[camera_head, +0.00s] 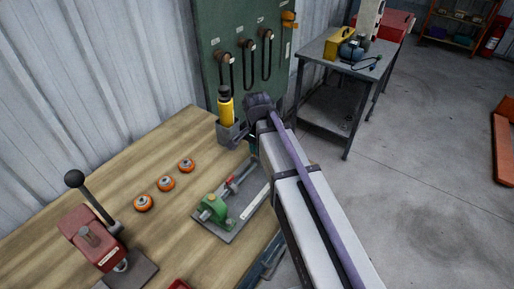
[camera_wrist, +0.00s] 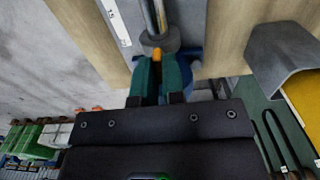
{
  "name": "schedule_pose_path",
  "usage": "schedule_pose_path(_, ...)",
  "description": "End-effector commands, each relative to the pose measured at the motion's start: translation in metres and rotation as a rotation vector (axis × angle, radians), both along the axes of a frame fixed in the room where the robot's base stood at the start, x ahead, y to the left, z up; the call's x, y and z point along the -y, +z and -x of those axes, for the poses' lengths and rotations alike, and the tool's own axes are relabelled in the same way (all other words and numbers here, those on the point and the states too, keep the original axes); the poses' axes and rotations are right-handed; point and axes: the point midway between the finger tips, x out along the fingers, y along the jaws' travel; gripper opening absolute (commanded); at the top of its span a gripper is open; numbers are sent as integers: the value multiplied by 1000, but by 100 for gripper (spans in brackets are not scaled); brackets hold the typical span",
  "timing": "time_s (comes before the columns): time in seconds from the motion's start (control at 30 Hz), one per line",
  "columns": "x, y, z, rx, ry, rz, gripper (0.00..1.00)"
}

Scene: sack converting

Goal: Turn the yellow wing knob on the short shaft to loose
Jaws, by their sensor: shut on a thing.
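The yellow wing knob (camera_wrist: 158,50) shows as a small yellow bit between my fingertips in the wrist view. My gripper (camera_wrist: 160,62) is shut on it with its two teal fingers, which hide most of the knob, so its turn angle cannot be told. The short shaft (camera_wrist: 153,14) runs away from the knob, with a grey collar (camera_wrist: 156,41) just beyond the fingertips. A blue part shows behind the fingers. In the head view the shaft fixture, with a green block (camera_head: 213,208) on a grey plate (camera_head: 234,226), lies on the bench; my arm hides the knob end.
Three orange rings (camera_head: 165,183) and a red lever press (camera_head: 93,237) stand left on the wooden bench (camera_head: 110,165). A yellow bottle (camera_head: 226,107) sits in a grey holder (camera_head: 231,134) by the green panel (camera_head: 243,30), close to my wrist.

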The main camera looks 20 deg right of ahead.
Motion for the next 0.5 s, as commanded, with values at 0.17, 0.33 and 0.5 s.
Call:
schedule_pose_path(0.17,0,0,0,0,33,0,0)
schedule_pose_path(0.33,0,0,0,0,111,0,0)
schedule_pose_path(0.5,0,0,0,0,238,0,0)
